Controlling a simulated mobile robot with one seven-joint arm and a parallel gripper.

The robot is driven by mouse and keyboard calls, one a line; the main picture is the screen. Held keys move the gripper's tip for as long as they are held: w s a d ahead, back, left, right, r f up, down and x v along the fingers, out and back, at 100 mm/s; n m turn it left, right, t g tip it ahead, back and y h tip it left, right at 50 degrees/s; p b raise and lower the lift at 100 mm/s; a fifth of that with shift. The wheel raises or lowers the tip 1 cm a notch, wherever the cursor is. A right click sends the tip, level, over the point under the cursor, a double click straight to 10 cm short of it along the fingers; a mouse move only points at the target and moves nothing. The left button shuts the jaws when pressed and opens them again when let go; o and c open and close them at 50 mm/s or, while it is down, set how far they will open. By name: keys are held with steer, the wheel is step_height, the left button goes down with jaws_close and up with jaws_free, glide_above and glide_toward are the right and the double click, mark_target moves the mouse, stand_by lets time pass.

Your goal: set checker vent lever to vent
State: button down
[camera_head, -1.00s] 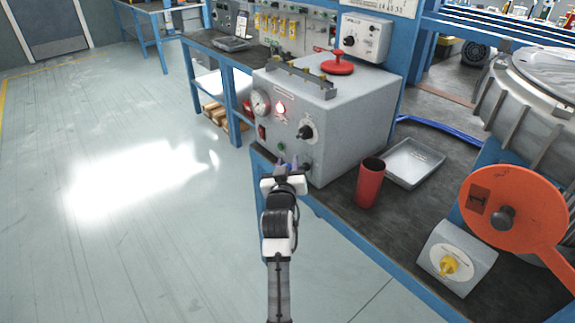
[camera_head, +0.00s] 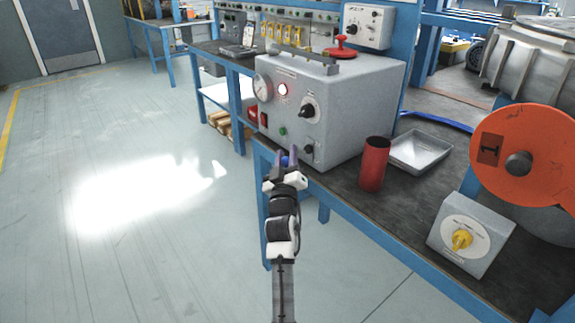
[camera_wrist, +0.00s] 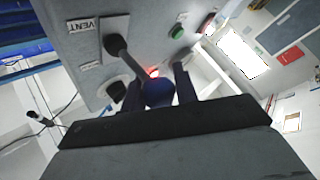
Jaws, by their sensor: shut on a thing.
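The checker is a grey box (camera_head: 340,120) on the bench, with a gauge, a lit red lamp and a black knob on its front. Its vent lever (camera_wrist: 134,60) runs from a dark pivot on a grey plate to a blue ball (camera_wrist: 158,92). In the wrist view the lever slants down and right, away from the VENT label (camera_wrist: 82,25). My gripper (camera_head: 286,158) is at the lower front of the checker. Its fingers (camera_wrist: 158,90) are shut on the blue ball, which also shows in the head view (camera_head: 284,161).
A second label (camera_wrist: 90,66) beside the lever is too small to read. A red cup (camera_head: 374,165) and a grey tray (camera_head: 421,150) stand right of the checker. A yellow-knob box (camera_head: 470,235) and an orange disc (camera_head: 520,150) are farther right. The floor at left is clear.

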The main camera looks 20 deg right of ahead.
steer(key=shift+d+f+n+t+y+b, duration=0.1)
steer(key=shift+f+n+t+y+b, duration=0.25)
steer(key=shift+n, duration=0.5)
steer(key=shift+d+f+n+t+y+b, duration=0.15)
steer(key=shift+f+n+t+b, duration=0.25)
steer(key=shift+f+n+t, duration=0.35)
steer(key=shift+r+n, duration=0.1)
steer(key=shift+n, duration=0.2)
steer(key=c, duration=1.1)
jaws_free()
steer(key=p+v, duration=0.5)
steer(key=v, duration=0.8)
steer(key=shift+s, duration=0.35)
